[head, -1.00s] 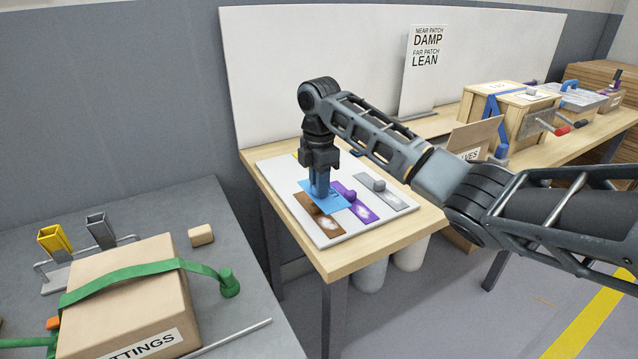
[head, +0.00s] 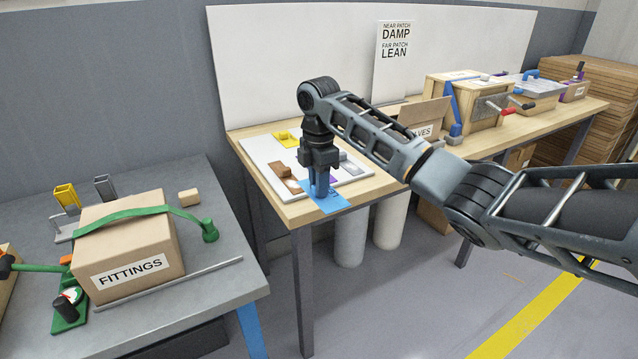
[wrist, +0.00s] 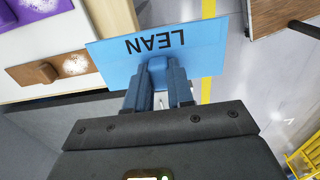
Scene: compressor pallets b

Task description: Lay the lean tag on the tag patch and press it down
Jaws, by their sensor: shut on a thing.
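My gripper (head: 320,187) is shut on the grip block of the blue lean tag (head: 330,204). The tag also shows in the wrist view (wrist: 205,47), with LEAN upside down on its flat face. In the head view the tag appears over the near corner of the wooden bench, by the white board's front edge. The wrist view shows floor beyond the tag, so it is held in the air. A sign (head: 393,55) reads near patch DAMP, far patch LEAN. I cannot make out the tag patch in these views.
The white board (head: 259,153) carries yellow (head: 288,138), brown (head: 283,172) and grey pieces. The wooden bench (head: 297,212) runs back right with a VALVES carton (head: 425,114) and a strapped crate (head: 470,103). A grey table (head: 215,265) at left holds a FITTINGS box (head: 132,255).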

